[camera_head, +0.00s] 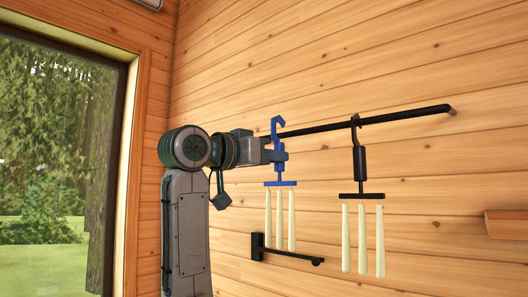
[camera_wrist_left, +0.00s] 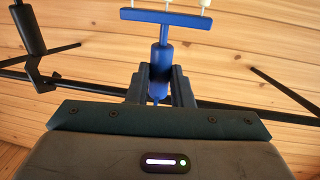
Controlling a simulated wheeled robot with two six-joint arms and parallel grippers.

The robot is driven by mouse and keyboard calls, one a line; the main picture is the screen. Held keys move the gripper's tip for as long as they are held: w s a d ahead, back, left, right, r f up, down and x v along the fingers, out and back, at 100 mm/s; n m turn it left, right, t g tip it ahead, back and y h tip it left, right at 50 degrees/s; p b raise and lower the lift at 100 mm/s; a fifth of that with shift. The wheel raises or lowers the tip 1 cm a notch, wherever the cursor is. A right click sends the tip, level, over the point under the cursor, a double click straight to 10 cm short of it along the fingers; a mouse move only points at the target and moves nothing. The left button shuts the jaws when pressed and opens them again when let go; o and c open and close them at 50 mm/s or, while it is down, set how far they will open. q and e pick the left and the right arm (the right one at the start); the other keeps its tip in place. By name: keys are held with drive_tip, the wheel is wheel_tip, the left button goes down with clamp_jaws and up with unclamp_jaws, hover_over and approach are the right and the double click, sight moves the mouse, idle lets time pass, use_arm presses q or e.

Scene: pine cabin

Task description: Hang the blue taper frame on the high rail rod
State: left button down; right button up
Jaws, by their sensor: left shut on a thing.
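The blue taper frame (camera_head: 281,183) hangs upright from my left gripper (camera_head: 279,156), with cream tapers below its crossbar. My left gripper is shut on its stem, just below the blue hook. In the left wrist view, the fingers (camera_wrist_left: 161,85) close around the blue stem (camera_wrist_left: 162,58). The high rail rod (camera_head: 400,117) is black and runs out from the plank wall. The blue hook overlaps the rod's left end in the head view; I cannot tell whether they touch. My right gripper is not in view.
A black taper frame (camera_head: 361,160) hangs on the high rod, right of the blue one. A lower black rod (camera_head: 290,253) sits beneath, behind the blue frame's tapers. A wooden ledge (camera_head: 507,224) is at the right edge, and a window (camera_head: 55,150) is at left.

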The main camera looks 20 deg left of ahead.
use_arm(q)
drive_tip(key=shift+w+d+r, duration=0.1)
drive_tip(key=shift+w+d, duration=0.15)
drive_tip(key=shift+w, duration=0.45)
drive_tip(key=shift+w+f, duration=0.15)
drive_tip(key=shift+f, duration=0.25)
drive_tip(key=shift+f+b, duration=0.5)
drive_tip(key=shift+f, duration=0.2)
drive_tip(key=c, duration=1.2)
unclamp_jaws()
drive_tip(key=b+v, duration=0.4)
drive_tip(key=v, duration=0.7)
drive_tip(key=shift+b, duration=0.3)
